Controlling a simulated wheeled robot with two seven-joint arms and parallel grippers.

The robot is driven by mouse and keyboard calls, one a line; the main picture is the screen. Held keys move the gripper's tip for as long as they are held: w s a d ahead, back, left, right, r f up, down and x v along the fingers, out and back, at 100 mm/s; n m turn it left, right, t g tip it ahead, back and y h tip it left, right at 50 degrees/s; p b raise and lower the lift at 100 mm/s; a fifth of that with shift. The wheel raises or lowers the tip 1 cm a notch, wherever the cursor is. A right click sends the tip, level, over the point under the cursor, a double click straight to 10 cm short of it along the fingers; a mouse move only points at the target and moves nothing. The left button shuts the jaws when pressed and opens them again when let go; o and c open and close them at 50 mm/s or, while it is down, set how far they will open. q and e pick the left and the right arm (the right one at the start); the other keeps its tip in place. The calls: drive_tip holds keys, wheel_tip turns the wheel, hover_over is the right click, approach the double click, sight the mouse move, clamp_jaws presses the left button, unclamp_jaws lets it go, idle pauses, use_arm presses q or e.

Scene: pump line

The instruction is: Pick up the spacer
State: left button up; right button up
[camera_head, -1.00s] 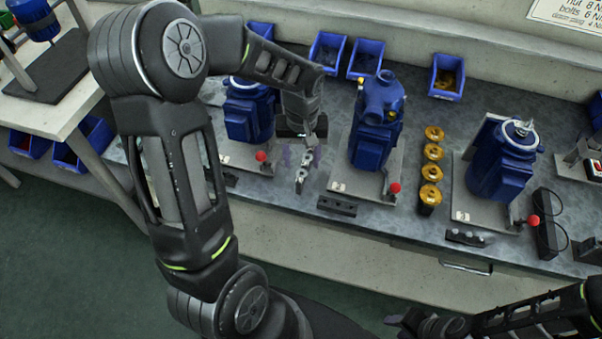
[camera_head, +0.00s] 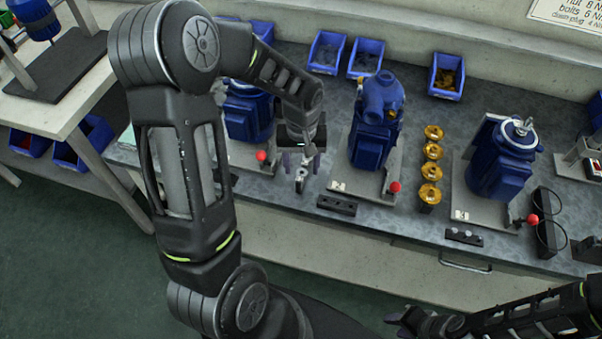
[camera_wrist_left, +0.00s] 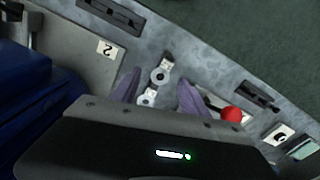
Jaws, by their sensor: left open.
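Small silver ring-like metal pieces lie on the grey bench between the first and second pump plates, and I take them for the spacer (camera_wrist_left: 160,75). In the left wrist view a second ring (camera_wrist_left: 147,97) sits close below the first. In the head view the metal (camera_head: 300,182) is partly hidden by my left gripper (camera_head: 301,166). That gripper is open and empty, pointing down, with its two purple fingers (camera_wrist_left: 158,84) on either side of the pieces. I cannot tell the height left above the bench. My right gripper (camera_head: 402,320) is low at the right, its jaw unclear.
Blue pumps (camera_head: 376,125) stand close on both sides, with red-knobbed levers (camera_head: 395,187) near the front. A dark slotted block (camera_head: 337,204) lies nearby on the bench. Brass rings (camera_head: 432,152) stand in a row to the right. Blue bins (camera_head: 327,50) line the back.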

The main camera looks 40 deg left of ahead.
use_arm(q)
drive_tip(key=shift+f, duration=0.25)
idle(0.5)
clamp_jaws()
idle(0.4)
